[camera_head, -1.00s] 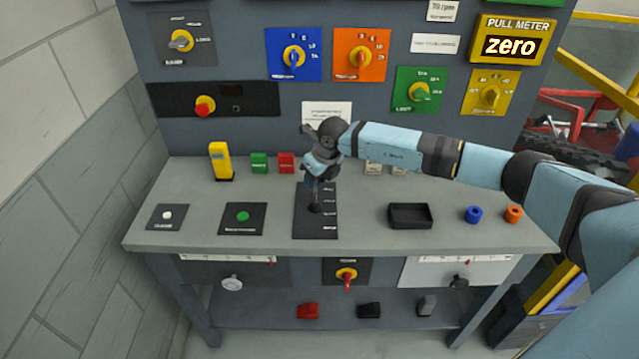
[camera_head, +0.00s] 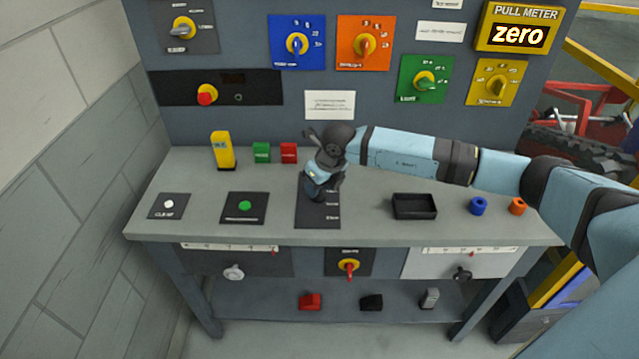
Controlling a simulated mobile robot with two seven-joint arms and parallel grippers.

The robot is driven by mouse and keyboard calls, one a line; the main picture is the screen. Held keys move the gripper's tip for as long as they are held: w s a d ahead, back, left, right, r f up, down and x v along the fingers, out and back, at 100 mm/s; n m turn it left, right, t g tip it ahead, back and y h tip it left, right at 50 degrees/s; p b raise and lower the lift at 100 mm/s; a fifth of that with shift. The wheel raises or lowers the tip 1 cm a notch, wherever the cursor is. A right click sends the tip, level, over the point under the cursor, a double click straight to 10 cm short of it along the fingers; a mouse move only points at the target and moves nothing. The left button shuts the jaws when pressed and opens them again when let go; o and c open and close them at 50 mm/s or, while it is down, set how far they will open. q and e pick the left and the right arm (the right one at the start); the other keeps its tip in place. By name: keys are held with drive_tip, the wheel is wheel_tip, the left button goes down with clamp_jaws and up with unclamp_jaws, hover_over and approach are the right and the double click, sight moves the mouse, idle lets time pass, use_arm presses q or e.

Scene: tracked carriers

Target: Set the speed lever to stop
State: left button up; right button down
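The speed lever's black plate (camera_head: 318,219) lies in the middle of the bench top, with small white position labels along its right side. My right arm reaches in from the right. Its wrist and gripper (camera_head: 322,190) are over the plate and cover the lever, so the lever's position is hidden. The gripper's fingers are hidden or too small to make out, so I cannot tell whether it is open or shut on the lever. My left gripper is not in view.
The panel behind has several knobs and a pull meter (camera_head: 519,36) reading zero.

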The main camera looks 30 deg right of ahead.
drive_tip(key=shift+s+a+f, duration=0.35)
drive_tip(key=shift+a+f, duration=0.15)
drive_tip(key=c, duration=0.9)
unclamp_jaws()
drive_tip(key=shift+w+r, duration=0.1)
drive_tip(key=shift+w, duration=0.1)
drive_tip(key=shift+w+d+r, duration=0.1)
drive_tip(key=shift+d+r, duration=0.05)
drive_tip(key=shift+r, duration=0.1)
drive_tip(key=shift+d+r, duration=0.15)
drive_tip(key=shift+r, duration=0.1)
drive_tip(key=b+v, duration=0.1)
drive_tip(key=v, duration=1.2)
